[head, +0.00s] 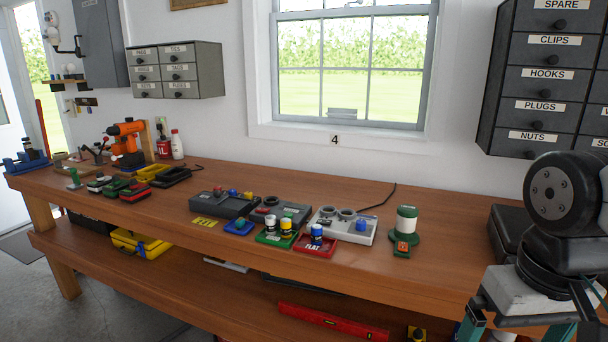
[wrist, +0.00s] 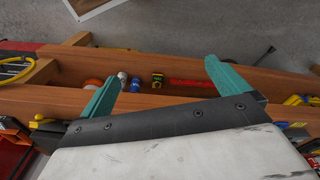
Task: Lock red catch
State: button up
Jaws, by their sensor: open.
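No red catch can be picked out for sure in either view.
An orange drill (head: 126,135) is at the far left. A red level (head: 330,323) lies on the lower shelf. Drawer cabinets hang on the wall. The front bench edge is largely clear.

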jog(key=shift+a+r+n+t, duration=0.2)
jog(key=shift+a+n, duration=0.1)
jog(key=shift+a, duration=0.2)
jog(key=shift+a+r+n+t, duration=0.15)
jog(key=shift+a+n, duration=0.15)
jog(key=shift+a, duration=0.15)
